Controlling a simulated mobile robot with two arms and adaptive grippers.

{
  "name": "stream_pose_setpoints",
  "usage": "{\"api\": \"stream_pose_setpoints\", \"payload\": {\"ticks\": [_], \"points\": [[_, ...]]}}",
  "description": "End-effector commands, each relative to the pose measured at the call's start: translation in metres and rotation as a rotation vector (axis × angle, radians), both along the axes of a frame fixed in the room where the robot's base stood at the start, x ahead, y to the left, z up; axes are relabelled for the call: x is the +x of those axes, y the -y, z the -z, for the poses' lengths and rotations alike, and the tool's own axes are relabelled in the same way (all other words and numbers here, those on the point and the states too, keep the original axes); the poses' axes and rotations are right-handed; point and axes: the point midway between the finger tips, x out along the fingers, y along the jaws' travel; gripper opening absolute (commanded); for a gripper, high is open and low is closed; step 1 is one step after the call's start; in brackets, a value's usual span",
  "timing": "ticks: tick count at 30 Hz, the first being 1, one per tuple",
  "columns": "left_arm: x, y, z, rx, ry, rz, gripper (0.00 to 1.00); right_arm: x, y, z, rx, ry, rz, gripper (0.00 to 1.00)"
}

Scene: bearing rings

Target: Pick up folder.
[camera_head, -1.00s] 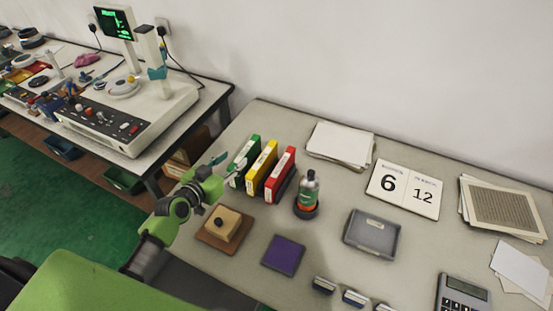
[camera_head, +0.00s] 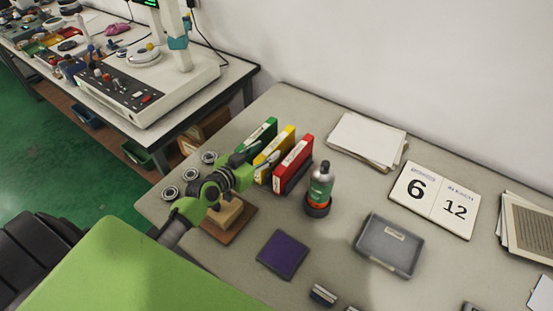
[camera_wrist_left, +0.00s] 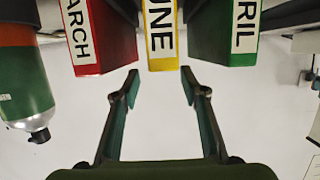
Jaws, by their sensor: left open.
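Three folders stand upright side by side on the table: a green folder (camera_head: 265,131), a yellow folder (camera_head: 284,142) and a red folder (camera_head: 295,163). In the left wrist view the red folder (camera_wrist_left: 97,32) reads "MARCH", partly cut off, the yellow one (camera_wrist_left: 160,35) "JUNE", and the green one (camera_wrist_left: 228,35) ends in "RIL". My left gripper (camera_head: 262,158) is in front of the folders. In the left wrist view its fingers (camera_wrist_left: 160,78) are open and empty, lined up with the yellow spine and just short of it. My right gripper is not in view.
A bottle (camera_head: 320,184) stands right of the red folder. A wooden block on a board (camera_head: 229,225) lies under my left arm. A purple pad (camera_head: 283,254), grey tray (camera_head: 390,245), paper stack (camera_head: 366,140) and calendar (camera_head: 434,199) lie on the table. Several rings sit at its left edge.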

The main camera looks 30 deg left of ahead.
Motion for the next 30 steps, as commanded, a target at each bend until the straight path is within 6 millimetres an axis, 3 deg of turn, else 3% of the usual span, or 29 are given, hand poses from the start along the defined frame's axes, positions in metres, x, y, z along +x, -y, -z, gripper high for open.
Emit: {"api": "stream_pose_setpoints", "payload": {"ticks": [11,21,30], "points": [[0.028,0.003,0.011,-0.001,0.000,0.001,0.40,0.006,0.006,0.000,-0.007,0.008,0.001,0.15],[0.067,0.004,0.026,0.000,0.001,0.000,0.40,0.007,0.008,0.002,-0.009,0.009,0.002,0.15],[0.071,0.005,0.027,-0.001,0.000,0.000,0.40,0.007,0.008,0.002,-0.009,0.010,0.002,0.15]]}}
